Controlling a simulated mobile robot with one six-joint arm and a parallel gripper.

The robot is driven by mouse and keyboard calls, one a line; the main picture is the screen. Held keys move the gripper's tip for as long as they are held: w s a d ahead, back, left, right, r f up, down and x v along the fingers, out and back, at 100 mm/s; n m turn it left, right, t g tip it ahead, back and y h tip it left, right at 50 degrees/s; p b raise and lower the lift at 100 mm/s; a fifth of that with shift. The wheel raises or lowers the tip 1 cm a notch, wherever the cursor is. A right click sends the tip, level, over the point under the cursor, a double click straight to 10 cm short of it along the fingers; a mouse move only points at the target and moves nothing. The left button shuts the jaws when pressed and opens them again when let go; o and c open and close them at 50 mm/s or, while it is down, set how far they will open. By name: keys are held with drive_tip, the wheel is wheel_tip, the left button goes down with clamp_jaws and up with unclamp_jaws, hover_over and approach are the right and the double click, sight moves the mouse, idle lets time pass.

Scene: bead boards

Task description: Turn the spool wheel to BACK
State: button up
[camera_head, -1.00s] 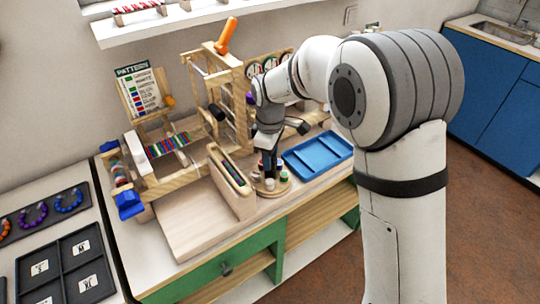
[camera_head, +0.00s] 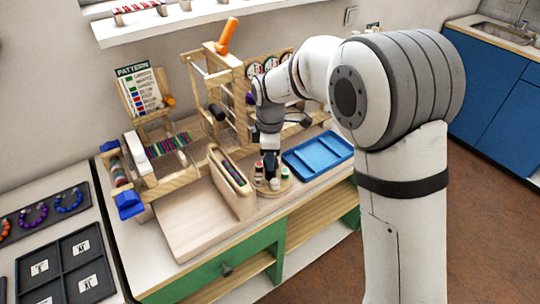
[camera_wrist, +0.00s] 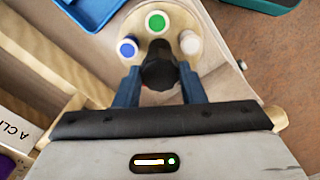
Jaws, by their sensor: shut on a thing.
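The spool wheel (camera_head: 266,193) is a round wooden disc on the bench, bearing several upright spools. In the wrist view a blue-topped spool (camera_wrist: 128,48), a green-topped spool (camera_wrist: 156,22) and a pale-topped spool (camera_wrist: 190,42) stand around a dark central knob (camera_wrist: 158,66). My gripper (camera_wrist: 158,84) is shut on this knob, one blue finger on each side. In the head view my gripper (camera_head: 270,165) points straight down over the wheel. I cannot read any BACK mark.
A blue tray (camera_head: 318,153) lies right of the wheel. A wooden box with a slot (camera_head: 230,182) stands close on its left. A wooden bead loom (camera_head: 172,146) and a tall wooden frame (camera_head: 215,85) stand behind. The bench front edge is near the wheel.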

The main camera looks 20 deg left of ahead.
drive_tip(key=o, duration=1)
wheel_tip(320, 180, up, 7)
drive_tip(key=shift+r, duration=0.4)
